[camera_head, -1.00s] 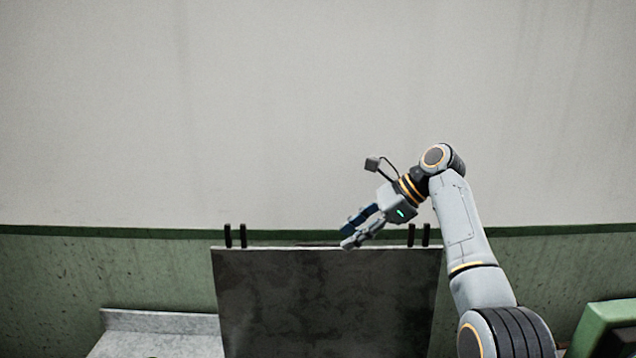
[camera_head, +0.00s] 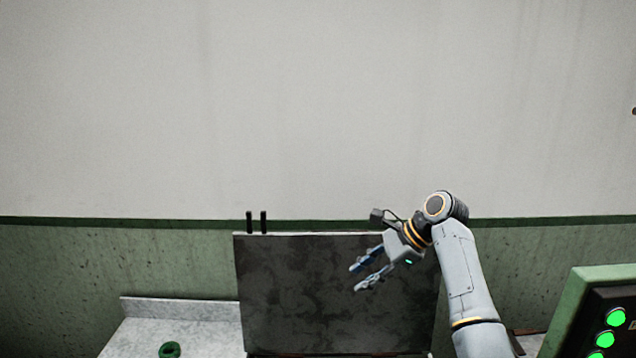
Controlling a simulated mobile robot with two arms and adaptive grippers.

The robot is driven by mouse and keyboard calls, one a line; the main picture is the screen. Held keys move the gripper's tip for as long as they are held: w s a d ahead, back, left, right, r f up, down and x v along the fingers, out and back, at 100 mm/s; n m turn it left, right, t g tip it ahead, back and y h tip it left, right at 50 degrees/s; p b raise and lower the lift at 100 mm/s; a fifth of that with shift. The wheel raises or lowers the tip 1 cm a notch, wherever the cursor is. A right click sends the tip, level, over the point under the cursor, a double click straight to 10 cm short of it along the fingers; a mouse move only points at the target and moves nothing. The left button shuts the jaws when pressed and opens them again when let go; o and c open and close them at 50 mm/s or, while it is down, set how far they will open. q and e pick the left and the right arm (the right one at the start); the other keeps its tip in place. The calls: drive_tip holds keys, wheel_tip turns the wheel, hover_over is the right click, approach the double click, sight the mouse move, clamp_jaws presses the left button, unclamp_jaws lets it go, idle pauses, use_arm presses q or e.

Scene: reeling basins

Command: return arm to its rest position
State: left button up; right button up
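My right arm (camera_head: 465,285) comes up from the lower right and bends at the wrist toward the left. My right gripper (camera_head: 358,278) points left and down, in front of the dark panel. Its two fingers stand apart with nothing between them. My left arm and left gripper are not in the picture.
A dark, stained upright panel (camera_head: 300,300) with black prongs (camera_head: 256,222) at its top stands behind the gripper. A pale grey counter (camera_head: 130,340) with a green ring (camera_head: 170,350) is at lower left. A green-framed box with lit green buttons (camera_head: 616,317) is at lower right.

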drive_tip(key=s+d+f+n+h, duration=0.2)
drive_tip(key=s+d+f+n, duration=0.15)
drive_tip(key=s+f, duration=0.65)
drive_tip(key=s+d+f+n+h, duration=0.2)
drive_tip(key=s+d+f+n, duration=0.3)
drive_tip(key=f, duration=0.8)
drive_tip(key=s+d+f+n+t+h, duration=0.15)
drive_tip(key=s+n+h, duration=0.5)
drive_tip(key=s, duration=2.15)
wheel_tip(320, 180, down, 35)
drive_tip(key=s+n+g+y+b, duration=0.2)
drive_tip(key=n+y+b, duration=0.1)
drive_tip(key=b, duration=0.5)
use_arm(q)
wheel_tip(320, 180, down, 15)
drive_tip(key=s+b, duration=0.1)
drive_tip(key=b, duration=0.5)
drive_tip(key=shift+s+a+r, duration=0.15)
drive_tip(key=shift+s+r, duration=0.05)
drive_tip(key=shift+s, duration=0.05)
use_arm(e)
drive_tip(key=s+d+f, duration=0.1)
drive_tip(key=s+f, duration=0.7)
drive_tip(key=f, duration=0.3)
drive_tip(key=s+d+f, duration=0.2)
drive_tip(key=s+f, duration=0.6)
drive_tip(key=f, duration=0.3)
drive_tip(key=shift+s+d+g, duration=0.15)
drive_tip(key=shift+s+g, duration=0.1)
drive_tip(key=shift+g, duration=0.1)
